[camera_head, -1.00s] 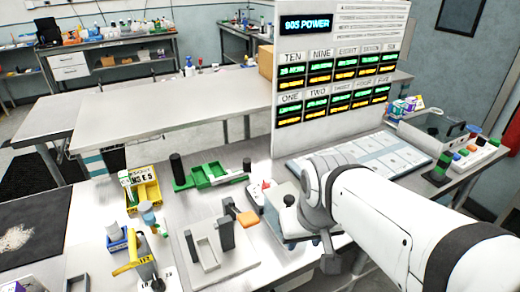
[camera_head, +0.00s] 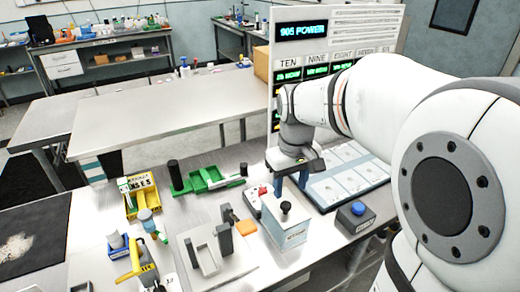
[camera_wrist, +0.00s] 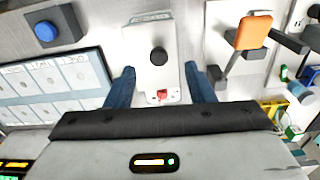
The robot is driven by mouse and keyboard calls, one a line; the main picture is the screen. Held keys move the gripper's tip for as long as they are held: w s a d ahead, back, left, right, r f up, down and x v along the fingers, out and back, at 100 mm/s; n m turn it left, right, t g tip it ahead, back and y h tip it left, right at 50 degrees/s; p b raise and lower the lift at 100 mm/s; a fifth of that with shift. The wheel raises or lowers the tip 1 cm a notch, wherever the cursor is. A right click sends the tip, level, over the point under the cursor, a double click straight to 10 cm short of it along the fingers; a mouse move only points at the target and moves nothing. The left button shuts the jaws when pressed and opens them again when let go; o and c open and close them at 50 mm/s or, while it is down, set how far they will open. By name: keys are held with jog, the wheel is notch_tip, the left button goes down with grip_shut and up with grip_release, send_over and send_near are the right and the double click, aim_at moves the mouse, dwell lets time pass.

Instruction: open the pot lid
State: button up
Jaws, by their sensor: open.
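The pot (camera_head: 288,232) is a pale box with a light lid and a black knob (camera_head: 286,207) on top. It stands on the bench right of centre, and the lid sits on it. In the wrist view the lid (camera_wrist: 146,77) shows from above, with its black knob (camera_wrist: 159,56) just beyond the fingertips. My gripper (camera_head: 303,180) is just behind the pot in the head view, pointing down. In the wrist view my gripper (camera_wrist: 159,71) has its two blue fingers spread wide, with nothing held between them.
A box with a blue button (camera_head: 357,209) stands right of the pot. A panel of pale cells (camera_head: 345,175) lies behind it. A grey stand with an orange block (camera_head: 246,226) is close on the left. A tall display board (camera_head: 325,40) stands behind my arm.

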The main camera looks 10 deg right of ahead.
aim_at(286, 205)
jog(key=shift+w+n, duration=0.3)
jog(key=shift+w, duration=0.6)
notch_tip(286, 205, down, 8)
jog(key=shift+r+p, duration=0.2)
jog(key=shift+p, duration=0.25)
jog(key=shift+c, duration=0.3)
grip_shut()
